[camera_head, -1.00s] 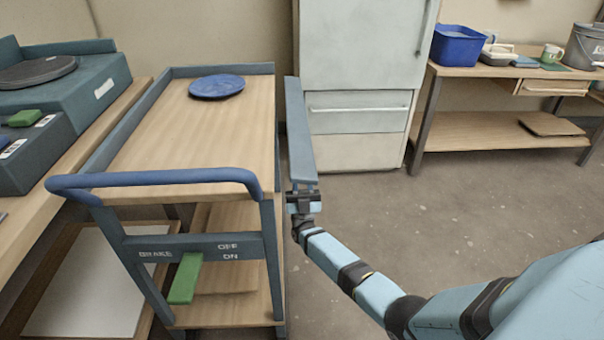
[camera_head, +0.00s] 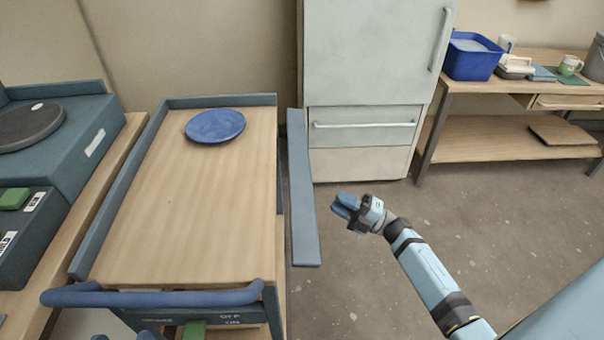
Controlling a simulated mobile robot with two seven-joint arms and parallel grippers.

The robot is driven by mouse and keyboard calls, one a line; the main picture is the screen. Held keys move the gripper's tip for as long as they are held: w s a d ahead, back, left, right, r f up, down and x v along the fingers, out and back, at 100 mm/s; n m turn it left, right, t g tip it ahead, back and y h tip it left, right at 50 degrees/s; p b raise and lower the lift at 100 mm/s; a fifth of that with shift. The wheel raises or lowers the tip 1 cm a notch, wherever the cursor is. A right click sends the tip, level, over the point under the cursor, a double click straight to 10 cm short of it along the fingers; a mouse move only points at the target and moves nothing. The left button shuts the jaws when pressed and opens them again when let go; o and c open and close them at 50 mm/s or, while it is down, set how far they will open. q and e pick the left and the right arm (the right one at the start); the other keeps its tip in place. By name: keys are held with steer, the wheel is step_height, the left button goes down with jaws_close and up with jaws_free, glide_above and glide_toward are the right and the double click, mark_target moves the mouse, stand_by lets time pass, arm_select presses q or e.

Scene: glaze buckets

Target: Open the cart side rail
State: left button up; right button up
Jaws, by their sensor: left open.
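The cart (camera_head: 185,190) has a wooden top with grey-blue rims at its left and far sides and a blue handle (camera_head: 150,298) at its near end. Its right side rail (camera_head: 303,195) is a long grey-blue panel lying outward beside the top's right edge, its broad face showing and a narrow gap between. My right gripper (camera_head: 346,207) is to the right of the rail, apart from it and over the floor. Its fingers look close together; their gap is unclear. Only the tips of my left gripper (camera_head: 82,338) show at the bottom edge, near the handle.
A blue plate (camera_head: 215,125) lies on the cart's far end. A bench with a wheel (camera_head: 28,127) stands close on the left. A white cabinet (camera_head: 365,130) stands behind. A shelf table with a blue tub (camera_head: 473,57) is at back right. Floor right of the cart is clear.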

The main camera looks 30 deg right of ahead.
mark_target(299, 182)
steer(key=b+x, duration=0.1)
steer(key=x, duration=1.1)
arm_select(q)
steer(key=r, duration=0.1)
steer(key=d+r+t+h, duration=0.1)
steer(key=shift+r, duration=0.3)
